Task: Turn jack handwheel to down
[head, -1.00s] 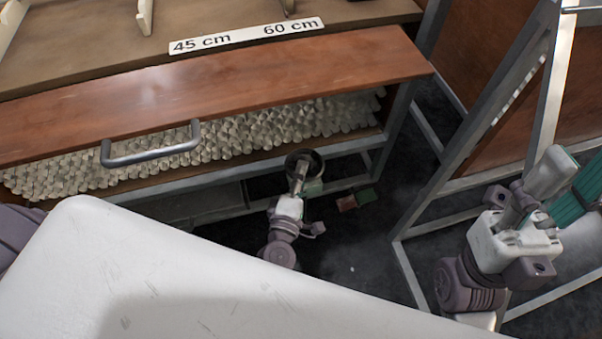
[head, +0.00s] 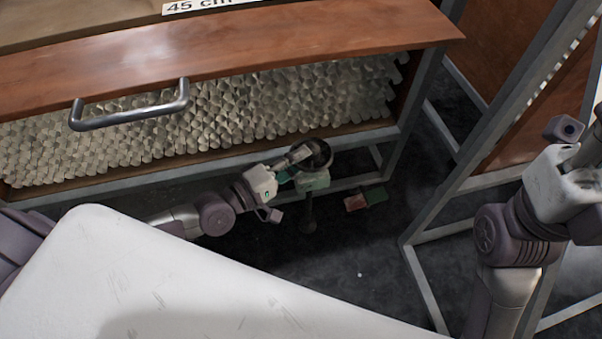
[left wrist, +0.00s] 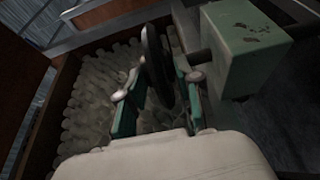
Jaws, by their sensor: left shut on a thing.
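The jack handwheel (head: 325,153) is a dark round wheel low beside the front frame of the wooden cabinet. It stands by the jack's small pale-green body (head: 314,182), which has a dark post below it. My left gripper (head: 295,166) reaches it from the left and is shut on the wheel's rim. In the left wrist view the dark wheel (left wrist: 155,62) is seen nearly edge-on between the two green fingers (left wrist: 158,95), and the jack's worn green box (left wrist: 240,50) is to its right. My right gripper's white body (head: 565,185) is at the right edge; its fingers are cut off.
An open-fronted wooden cabinet (head: 250,45) full of glass tubes (head: 270,100) stands above, with a metal handle (head: 130,112) jutting out. A grey metal frame (head: 425,285) stands at the right.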

